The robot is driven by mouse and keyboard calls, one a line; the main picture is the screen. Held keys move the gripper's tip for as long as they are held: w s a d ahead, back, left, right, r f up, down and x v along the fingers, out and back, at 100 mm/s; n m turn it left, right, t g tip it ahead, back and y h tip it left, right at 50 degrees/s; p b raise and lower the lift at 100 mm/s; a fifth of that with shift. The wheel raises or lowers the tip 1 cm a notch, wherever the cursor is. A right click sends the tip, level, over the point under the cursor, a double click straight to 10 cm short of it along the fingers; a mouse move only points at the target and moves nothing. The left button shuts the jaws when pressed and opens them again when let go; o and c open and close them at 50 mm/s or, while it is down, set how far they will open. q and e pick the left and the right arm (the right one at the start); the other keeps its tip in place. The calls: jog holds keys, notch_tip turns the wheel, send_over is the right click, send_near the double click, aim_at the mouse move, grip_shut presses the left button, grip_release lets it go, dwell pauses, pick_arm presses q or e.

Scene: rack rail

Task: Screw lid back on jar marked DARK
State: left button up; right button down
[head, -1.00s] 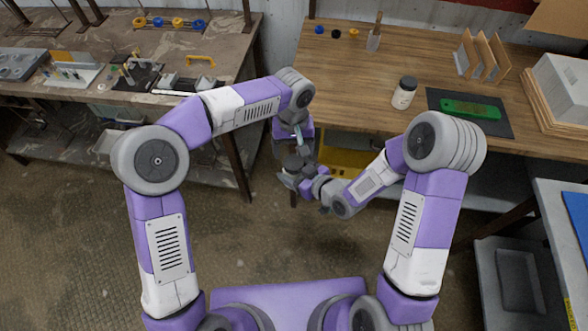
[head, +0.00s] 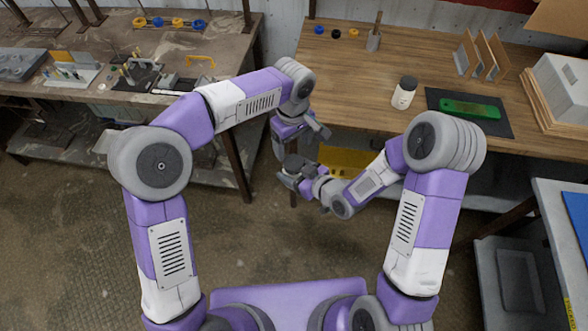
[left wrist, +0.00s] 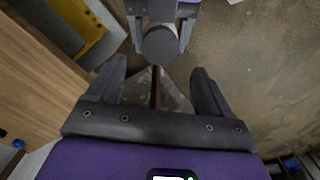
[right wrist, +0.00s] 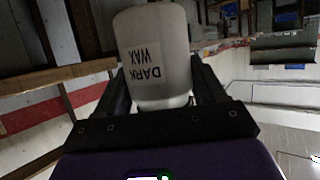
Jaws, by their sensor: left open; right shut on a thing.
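A pale jar (right wrist: 155,60) with a label reading DARK WAX is between the fingers of my right gripper (right wrist: 160,85), which is shut on it. Its lettering is upside down in the right wrist view. In the head view my right gripper (head: 296,172) holds it above the floor, in front of the benches. A dark round top (left wrist: 160,45) shows on it in the left wrist view; I cannot tell how any lid is seated. My left gripper (left wrist: 158,72) is open and empty, facing that top with a gap. In the head view my left gripper (head: 302,128) is just above the jar.
Another white jar (head: 403,93) with a dark cap stands on the wooden bench (head: 345,85), left of a green item (head: 469,107) on a dark mat. A brush, small coloured items and upright boards are further back. A yellow bin (head: 347,163) is under the bench edge.

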aim_at(293, 161)
pick_arm(q)
notch_tip(293, 161, down, 7)
jog(key=shift+f, duration=0.1)
dwell(0.3)
jog(key=c, duration=1.1)
jog(key=m, duration=0.7)
jog(key=o, duration=1.2)
